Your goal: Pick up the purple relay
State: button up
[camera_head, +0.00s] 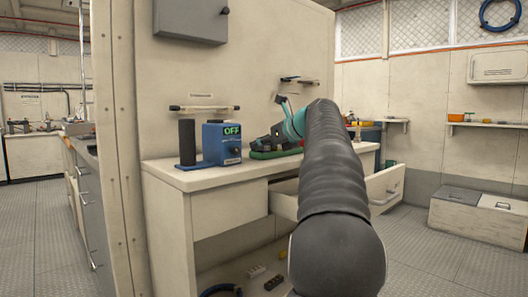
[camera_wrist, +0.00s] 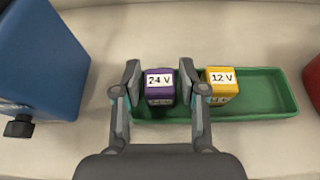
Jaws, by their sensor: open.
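In the wrist view the purple relay (camera_wrist: 160,88), labelled 24 V, sits at the left end of a green tray (camera_wrist: 268,92). My gripper (camera_wrist: 160,84) is open, with one finger on each side of the purple relay. I cannot tell whether the fingers touch it. A yellow relay (camera_wrist: 222,85), labelled 12 V, sits in the tray just right of the right finger. In the head view my gripper (camera_head: 270,140) reaches over the bench, and the relays are hidden there. Part of the green tray (camera_head: 268,155) shows below it.
A blue box (camera_head: 221,143) with a green OFF display and a black cylinder (camera_head: 187,142) stand left of the tray on the bench (camera_head: 190,178). A red object (camera_wrist: 313,80) is at the wrist view's right edge. An open drawer (camera_head: 372,188) juts out below the bench.

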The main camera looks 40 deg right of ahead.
jog(key=shift+c, duration=0.3)
jog(key=c, duration=0.7)
jog(key=shift+r, duration=0.15)
